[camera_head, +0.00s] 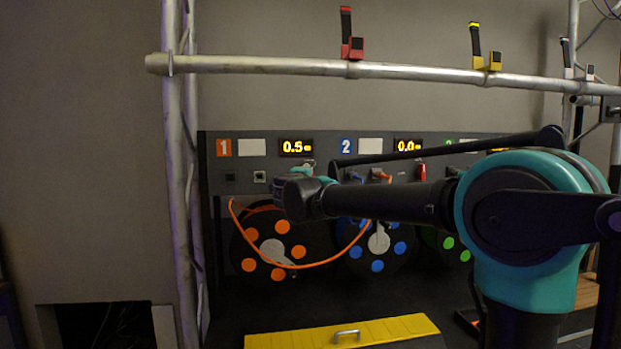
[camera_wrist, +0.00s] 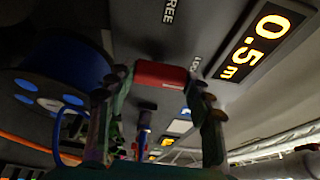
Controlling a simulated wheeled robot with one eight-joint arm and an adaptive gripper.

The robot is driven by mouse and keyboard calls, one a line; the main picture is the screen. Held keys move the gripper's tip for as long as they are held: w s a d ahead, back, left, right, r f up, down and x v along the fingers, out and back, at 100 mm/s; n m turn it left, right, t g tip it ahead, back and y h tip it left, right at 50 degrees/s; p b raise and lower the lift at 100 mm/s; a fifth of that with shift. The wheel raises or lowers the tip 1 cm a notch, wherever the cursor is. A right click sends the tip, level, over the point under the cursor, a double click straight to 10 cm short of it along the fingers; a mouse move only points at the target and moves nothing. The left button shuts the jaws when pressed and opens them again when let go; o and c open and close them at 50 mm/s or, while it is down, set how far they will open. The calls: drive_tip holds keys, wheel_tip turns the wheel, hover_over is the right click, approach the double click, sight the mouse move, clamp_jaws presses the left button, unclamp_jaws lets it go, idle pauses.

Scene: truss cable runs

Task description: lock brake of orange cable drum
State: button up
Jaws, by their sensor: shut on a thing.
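The orange cable drum (camera_head: 272,247), with orange dots and a pale hub, sits below panel label 1 at the left in the head view. In the wrist view, my gripper (camera_wrist: 158,82) is shut on a red brake handle (camera_wrist: 160,73), one finger on each side. The panel reads FREE above the handle; a second, partly covered label is beside the handle's right end. The display (camera_wrist: 258,42) reads 0.5 m. In the head view, my wrist (camera_head: 300,196) is in front of the panel and the fingertips are hidden.
The blue drum (camera_head: 378,240) is right of the orange drum, with a green-dotted drum beyond. An orange cable (camera_head: 300,267) hangs in a loop in front. A truss bar (camera_head: 260,65) with clamps crosses above; a yellow ramp (camera_head: 390,329) lies below.

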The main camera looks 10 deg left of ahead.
idle(0.3)
drive_tip(key=o, duration=1.1)
drive_tip(key=shift+o, duration=0.2)
drive_tip(key=s+a, duration=0.1)
drive_tip(key=s, duration=1.1)
drive_tip(key=shift+a, duration=0.15)
